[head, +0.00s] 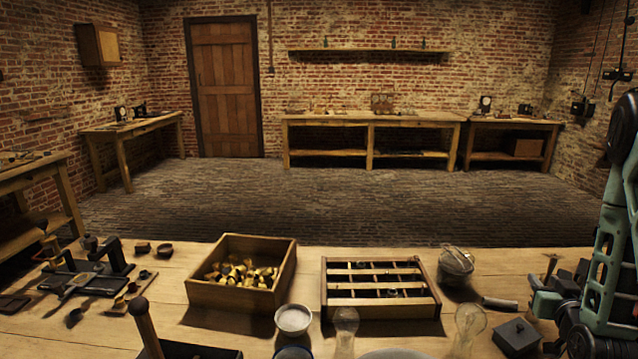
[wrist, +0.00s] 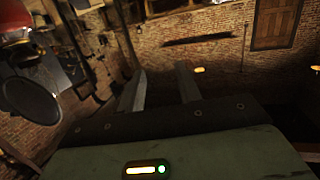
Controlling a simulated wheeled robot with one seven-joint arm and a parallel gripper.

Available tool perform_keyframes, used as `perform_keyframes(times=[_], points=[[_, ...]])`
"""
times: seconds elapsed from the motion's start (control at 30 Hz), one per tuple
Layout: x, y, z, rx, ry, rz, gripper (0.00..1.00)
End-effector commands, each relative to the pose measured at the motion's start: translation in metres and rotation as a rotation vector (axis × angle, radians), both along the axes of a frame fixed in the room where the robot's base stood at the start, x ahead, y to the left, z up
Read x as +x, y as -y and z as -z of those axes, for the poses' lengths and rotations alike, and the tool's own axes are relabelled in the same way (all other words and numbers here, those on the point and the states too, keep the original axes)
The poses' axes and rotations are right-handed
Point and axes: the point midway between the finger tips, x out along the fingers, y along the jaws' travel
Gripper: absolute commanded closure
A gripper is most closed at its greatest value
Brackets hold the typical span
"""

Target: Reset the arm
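The head view does not show the gripper.
The workbench (head: 150,325) holds a wooden box (head: 235,297) of brass-coloured pieces, a slatted wooden rack (head: 380,315), a white bowl (head: 293,319), a lidded jar (head: 456,265), glass vessels (head: 346,325) and a dark metal block (head: 517,338). Tools crowd the left end.

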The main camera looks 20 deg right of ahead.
Motion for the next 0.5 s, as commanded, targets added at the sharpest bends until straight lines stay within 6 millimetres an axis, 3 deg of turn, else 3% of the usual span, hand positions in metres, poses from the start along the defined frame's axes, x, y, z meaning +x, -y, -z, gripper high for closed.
perform_keyframes(times=[0.1,0.2,0.37,0.5], points=[[0.036,-0.031,-0.007,0.047,-0.131,-0.085,0.66],[0.055,-0.06,-0.01,0.093,-0.256,-0.141,0.66],[0.07,-0.114,-0.019,0.161,-0.455,-0.223,0.66],[0.064,-0.167,-0.03,0.218,-0.63,-0.288,0.66]])
